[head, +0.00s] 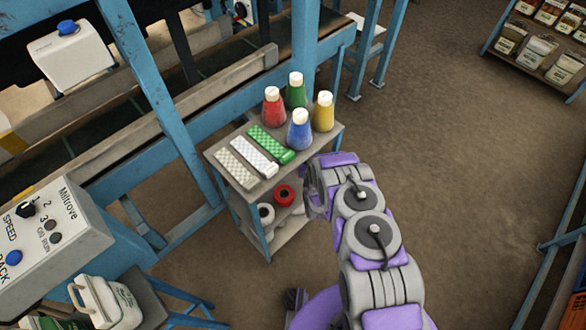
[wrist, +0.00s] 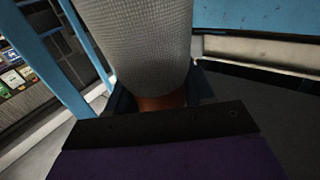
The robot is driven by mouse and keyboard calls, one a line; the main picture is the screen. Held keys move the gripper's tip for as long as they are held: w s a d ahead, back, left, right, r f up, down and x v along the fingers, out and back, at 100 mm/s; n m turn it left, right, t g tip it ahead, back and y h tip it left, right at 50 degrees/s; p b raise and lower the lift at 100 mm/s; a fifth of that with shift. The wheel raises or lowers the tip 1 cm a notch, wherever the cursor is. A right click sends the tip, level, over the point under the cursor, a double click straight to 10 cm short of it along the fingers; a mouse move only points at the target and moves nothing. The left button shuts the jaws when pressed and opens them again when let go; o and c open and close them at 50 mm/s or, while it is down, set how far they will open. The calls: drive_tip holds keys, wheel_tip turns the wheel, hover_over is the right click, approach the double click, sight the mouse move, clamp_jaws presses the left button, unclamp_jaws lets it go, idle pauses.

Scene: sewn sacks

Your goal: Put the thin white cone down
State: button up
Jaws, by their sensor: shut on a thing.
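A pale, woven-textured cone of thread (wrist: 153,45), which I take to be the thin white cone, fills the upper middle of the wrist view. A brownish base (wrist: 160,102) shows under its lower end. My gripper (wrist: 155,110) is shut on it; the dark jaw edge lies across the near side. In the head view my arm hides the gripper and the held cone, beside the right side of a small grey stand (head: 215,157).
On the stand's top are red (head: 273,107), green (head: 296,92), yellow (head: 323,112) and blue (head: 300,130) cones, with several patterned strips (head: 254,155) at left. Its lower shelf holds a red spool (head: 284,195) and pale ones.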

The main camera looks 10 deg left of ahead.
wheel_tip(320, 180, down, 9)
drive_tip(key=b, duration=0.2)
drive_tip(key=shift+r, duration=0.2)
drive_tip(key=o, duration=1.4)
drive_tip(key=shift+s, duration=0.1)
drive_tip(key=shift+s, duration=0.15)
